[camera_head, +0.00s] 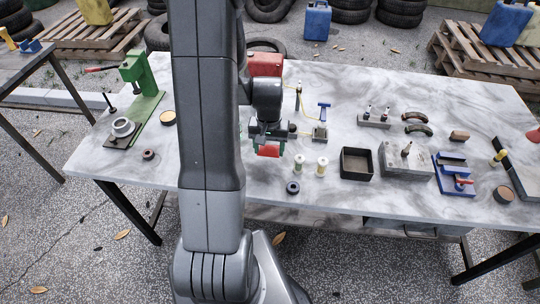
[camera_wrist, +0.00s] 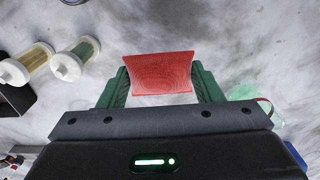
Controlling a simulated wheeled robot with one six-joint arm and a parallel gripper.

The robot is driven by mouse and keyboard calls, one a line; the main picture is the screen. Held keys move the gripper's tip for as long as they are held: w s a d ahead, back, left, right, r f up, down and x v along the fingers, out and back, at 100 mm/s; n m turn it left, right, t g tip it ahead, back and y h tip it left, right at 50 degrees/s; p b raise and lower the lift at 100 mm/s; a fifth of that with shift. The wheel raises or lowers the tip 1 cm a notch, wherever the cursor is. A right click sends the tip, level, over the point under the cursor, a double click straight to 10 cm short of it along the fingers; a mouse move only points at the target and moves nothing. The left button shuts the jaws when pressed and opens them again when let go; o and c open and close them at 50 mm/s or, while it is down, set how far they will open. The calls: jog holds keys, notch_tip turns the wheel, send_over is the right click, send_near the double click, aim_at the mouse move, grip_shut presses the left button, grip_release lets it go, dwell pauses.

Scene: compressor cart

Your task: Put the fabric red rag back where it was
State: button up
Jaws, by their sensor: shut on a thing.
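The red rag (camera_wrist: 158,74) is pinched between the two green fingers of my gripper (camera_wrist: 160,86) in the wrist view. It looks like a small folded red block of cloth. In the head view the same rag (camera_head: 268,151) hangs below my gripper (camera_head: 268,145), over the middle of the marble-topped table (camera_head: 335,92). I cannot tell whether the rag touches the tabletop. My arm hides part of the table to the left of the gripper.
Two pale spools (camera_head: 297,164) and a dark ring (camera_head: 292,187) are just right of the rag. A black open tray (camera_head: 356,163) and a grey block (camera_head: 405,159) stand farther right. A red box (camera_head: 265,64) is behind. A green press (camera_head: 139,75) stands left.

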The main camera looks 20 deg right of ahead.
aim_at(269, 162)
jog(key=shift+f, duration=1.95)
jog(key=shift+f, duration=0.25)
jog(key=o, duration=1)
jog(key=shift+r, duration=0.1)
jog(key=shift+o, duration=0.2)
notch_tip(269, 162, up, 12)
jog(key=shift+r, duration=0.2)
